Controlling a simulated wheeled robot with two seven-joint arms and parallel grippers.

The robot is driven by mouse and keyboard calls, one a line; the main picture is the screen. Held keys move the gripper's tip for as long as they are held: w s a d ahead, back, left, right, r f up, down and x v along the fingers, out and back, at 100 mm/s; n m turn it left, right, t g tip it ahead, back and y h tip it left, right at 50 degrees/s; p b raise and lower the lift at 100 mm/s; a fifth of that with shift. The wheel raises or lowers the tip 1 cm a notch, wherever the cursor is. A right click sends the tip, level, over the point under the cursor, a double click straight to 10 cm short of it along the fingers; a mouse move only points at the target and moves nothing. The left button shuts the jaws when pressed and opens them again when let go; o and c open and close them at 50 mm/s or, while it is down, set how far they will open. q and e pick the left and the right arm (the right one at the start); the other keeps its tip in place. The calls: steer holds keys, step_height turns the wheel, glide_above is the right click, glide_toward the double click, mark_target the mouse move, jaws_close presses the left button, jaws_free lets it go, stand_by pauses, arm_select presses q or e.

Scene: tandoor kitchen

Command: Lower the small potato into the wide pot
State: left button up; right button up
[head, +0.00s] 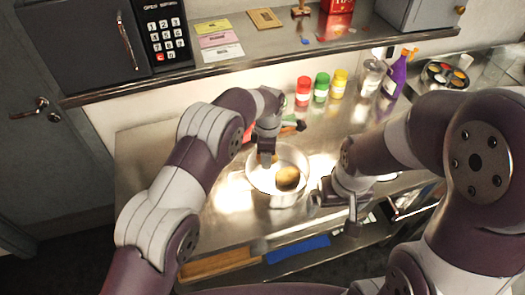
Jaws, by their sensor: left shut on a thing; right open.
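The wide pot (303,165) is a shiny metal pot standing on the steel counter. My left gripper (265,161) points down over the pot's left-back part. It is shut on a small orange-brown thing, seemingly the small potato, mostly hidden by the fingers. A larger tan-brown potato (288,178) shows inside the pot, to the right of my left fingertips. My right gripper (333,207) is open and empty at the counter's front, right of the pot and apart from it.
Red (303,92), green (321,88) and yellow (339,84) jars stand behind the pot, with a purple bottle (396,76) to their right. A shelf (240,66) overhangs the back. The counter left of the pot (150,155) is clear.

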stand_by(0.6)
arm_select(q)
steer(key=b, duration=0.6)
glide_above(267, 186)
steer(key=shift+w+f, duration=0.1)
steer(key=shift+f, duration=4.4)
steer(key=shift+f+b, duration=2)
steer(key=shift+f, duration=0.5)
steer(key=o, duration=1.1)
steer(key=shift+o, duration=0.2)
